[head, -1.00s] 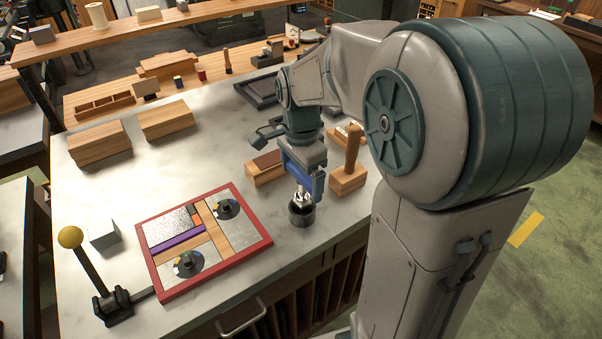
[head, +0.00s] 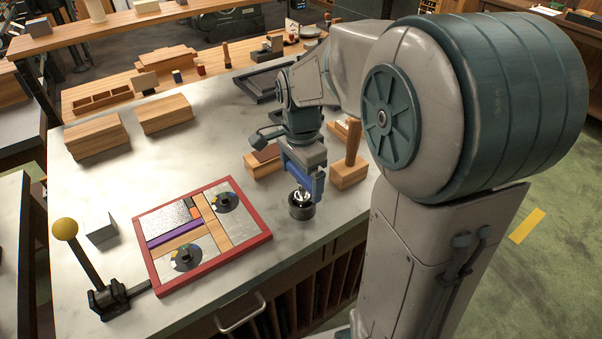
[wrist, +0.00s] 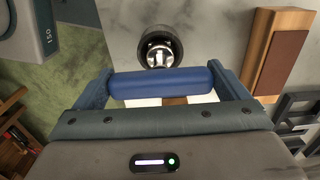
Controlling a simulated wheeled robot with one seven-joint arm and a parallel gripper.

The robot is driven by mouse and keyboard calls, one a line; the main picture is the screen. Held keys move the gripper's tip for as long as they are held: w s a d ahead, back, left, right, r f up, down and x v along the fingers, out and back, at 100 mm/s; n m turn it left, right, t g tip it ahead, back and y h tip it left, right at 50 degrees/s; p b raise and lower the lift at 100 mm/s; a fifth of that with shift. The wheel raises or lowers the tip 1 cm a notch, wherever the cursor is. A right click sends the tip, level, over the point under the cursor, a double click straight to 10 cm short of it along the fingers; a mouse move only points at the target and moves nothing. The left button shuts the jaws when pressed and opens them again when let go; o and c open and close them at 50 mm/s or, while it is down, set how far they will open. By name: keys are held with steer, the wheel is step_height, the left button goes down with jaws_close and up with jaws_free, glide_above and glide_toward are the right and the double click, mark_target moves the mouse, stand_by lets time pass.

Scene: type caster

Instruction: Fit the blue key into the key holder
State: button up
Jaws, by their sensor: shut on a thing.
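The blue key shows in the wrist view as a smooth blue bar (wrist: 160,83) lying across between my fingers. My gripper (wrist: 160,92) is shut on it; in the head view my gripper (head: 304,186) points down near the counter's front edge. The key holder appears to be the black round cup (head: 302,211) standing on the counter directly below. It also shows in the wrist view (wrist: 178,40), with bright metal in its mouth. A silver part shows between my gripper and the cup. Whether it is inside the cup or just above I cannot tell.
A wooden block with an upright handle (head: 350,172) stands close right of my gripper, a wooden box (head: 261,168) close behind left. A red-framed board (head: 266,238) and a yellow-knobbed lever (head: 66,229) are at left. The counter (head: 190,160) between is mostly clear.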

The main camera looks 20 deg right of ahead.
steer(key=shift+f+b, duration=0.35)
steer(key=shift+f, duration=0.15)
steer(key=o, duration=1)
steer(key=shift+o, duration=0.2)
step_height(320, 180, up, 14)
steer(key=shift+f, duration=0.1)
steer(key=s+f+n+t, duration=0.3)
steer(key=s+f+n, duration=0.7)
steer(key=s+n, duration=0.4)
steer(key=shift+d+f, duration=0.15)
steer(key=shift+f, duration=0.25)
